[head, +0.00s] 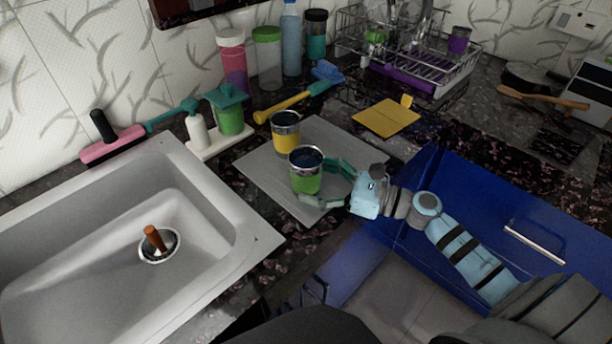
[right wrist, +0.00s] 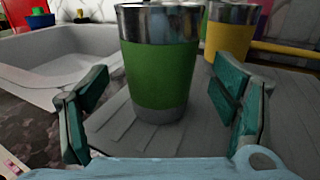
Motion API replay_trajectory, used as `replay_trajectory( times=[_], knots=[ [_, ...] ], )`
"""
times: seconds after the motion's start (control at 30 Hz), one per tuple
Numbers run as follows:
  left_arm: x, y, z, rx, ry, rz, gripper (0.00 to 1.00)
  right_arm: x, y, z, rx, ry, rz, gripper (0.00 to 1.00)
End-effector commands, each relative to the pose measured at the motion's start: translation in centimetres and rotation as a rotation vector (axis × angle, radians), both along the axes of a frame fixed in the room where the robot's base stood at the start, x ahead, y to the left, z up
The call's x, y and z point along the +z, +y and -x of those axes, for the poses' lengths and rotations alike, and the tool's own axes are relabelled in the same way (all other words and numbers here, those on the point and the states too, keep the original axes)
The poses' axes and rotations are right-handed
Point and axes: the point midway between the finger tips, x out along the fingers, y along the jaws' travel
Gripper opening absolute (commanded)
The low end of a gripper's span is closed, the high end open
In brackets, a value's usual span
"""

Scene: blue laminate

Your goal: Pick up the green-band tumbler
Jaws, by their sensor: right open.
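The green-band tumbler (head: 306,172) stands upright on a grey mat (head: 262,178) beside the sink. It has a metal rim and a green band, and it fills the middle of the right wrist view (right wrist: 160,75). A yellow-band tumbler (head: 286,134) stands just behind it, and shows at the upper right of the right wrist view (right wrist: 229,33). My right gripper (head: 322,184) is open at the tumbler. In the right wrist view its teal fingers (right wrist: 160,112) stand apart on the left and right of the tumbler, with gaps visible. My left gripper is not in view.
A sink (head: 190,215) with a brown-handled plug lies to the left. Behind are a soap caddy (head: 208,144), a yellow-and-blue brush (head: 297,97) and several bottles. A dish rack (head: 425,65) stands at the back right.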

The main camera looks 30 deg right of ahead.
Motion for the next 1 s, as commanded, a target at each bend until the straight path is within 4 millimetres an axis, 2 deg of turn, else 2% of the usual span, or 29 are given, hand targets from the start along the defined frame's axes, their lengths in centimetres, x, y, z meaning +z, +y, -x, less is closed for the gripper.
replay_trajectory(
  times=[0.13,0.37,0.7,1.0],
  knots=[
    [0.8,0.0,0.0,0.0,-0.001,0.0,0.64,0.2,1.6,-1.9,-0.003,-0.001,-0.004,0.8],
    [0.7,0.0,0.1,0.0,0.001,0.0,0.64,-0.1,1.7,-2.0,-0.003,0.002,0.001,0.79],
    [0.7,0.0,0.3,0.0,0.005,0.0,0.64,-0.1,1.7,-2.0,-0.002,0.002,0.001,0.24],
    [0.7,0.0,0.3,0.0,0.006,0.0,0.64,0.0,1.7,-2.0,-0.002,0.002,0.001,0.22]
  ],
)
